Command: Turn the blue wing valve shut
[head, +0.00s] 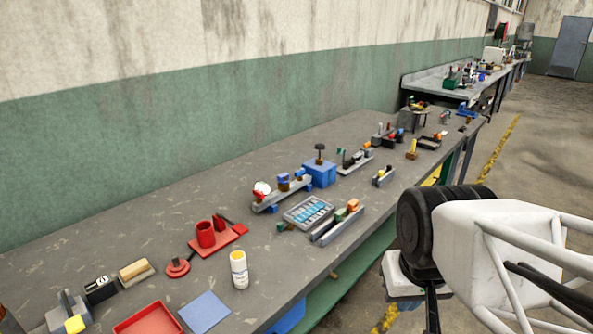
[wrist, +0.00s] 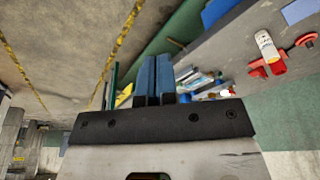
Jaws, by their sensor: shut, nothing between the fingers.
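A grey rail (head: 270,200) with small blue parts (head: 284,178) on top and a round white-and-red gauge (head: 262,188) at its left end lies mid-bench in the head view. The blue parts look like valve handles, but they are too small to tell which is the wing valve or how it is turned. My gripper (wrist: 155,62) shows in the wrist view with its two blue fingers together and empty. It is off the bench's front side, over the floor, apart from the rail.
The grey workbench (head: 150,240) is crowded. A blue box with a black knob (head: 320,172) stands right of the rail. A grey tray with blue pieces (head: 308,212) lies in front.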

